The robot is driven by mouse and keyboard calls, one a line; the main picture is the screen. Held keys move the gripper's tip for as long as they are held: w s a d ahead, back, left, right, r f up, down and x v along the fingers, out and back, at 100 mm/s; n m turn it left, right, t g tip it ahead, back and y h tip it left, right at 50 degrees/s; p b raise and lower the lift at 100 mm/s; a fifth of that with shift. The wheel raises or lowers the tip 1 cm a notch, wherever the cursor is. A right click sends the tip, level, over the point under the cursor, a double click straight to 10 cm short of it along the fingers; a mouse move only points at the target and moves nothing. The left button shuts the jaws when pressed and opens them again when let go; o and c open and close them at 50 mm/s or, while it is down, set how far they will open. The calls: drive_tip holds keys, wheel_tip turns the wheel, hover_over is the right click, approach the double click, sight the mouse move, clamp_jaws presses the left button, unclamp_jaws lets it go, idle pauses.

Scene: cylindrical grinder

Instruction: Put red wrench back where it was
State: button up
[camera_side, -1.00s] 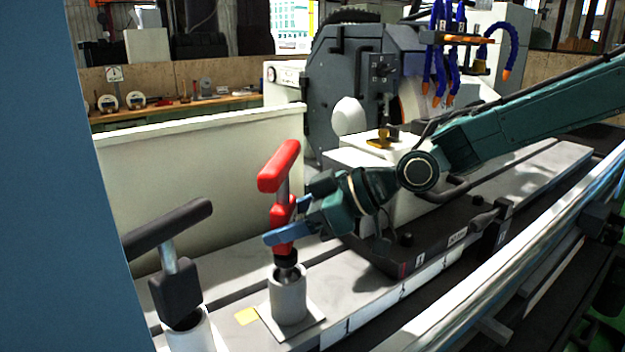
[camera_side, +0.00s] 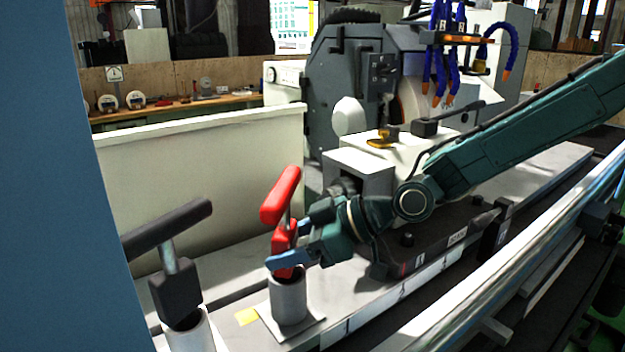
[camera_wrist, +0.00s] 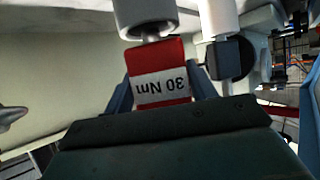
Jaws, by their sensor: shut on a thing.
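The red wrench (camera_side: 281,196) has a red T-handle, a metal shaft and a red lower body. It stands upright in the side view, its lower end inside the grey cylindrical holder (camera_side: 289,300). My gripper (camera_side: 284,250) is shut on the red lower body, with blue fingers on both sides. In the wrist view the red body (camera_wrist: 160,75) with a white "30 Nm" label sits between the fingers, and the holder's round end (camera_wrist: 148,18) shows at the top. The wrench tip is hidden in the holder.
A black T-handled wrench (camera_side: 176,288) stands in another light holder (camera_side: 192,335) at the lower left. The grinder (camera_side: 360,85) stands behind, and a white wall panel (camera_side: 200,180) runs at the back left.

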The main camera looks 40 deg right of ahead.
drive_tip(key=o, duration=1.4)
drive_tip(key=shift+f, duration=0.1)
drive_tip(key=shift+s+d+r, duration=0.2)
drive_tip(key=shift+r, duration=0.1)
drive_tip(key=v, duration=1.1)
drive_tip(key=shift+s+d+r, duration=0.1)
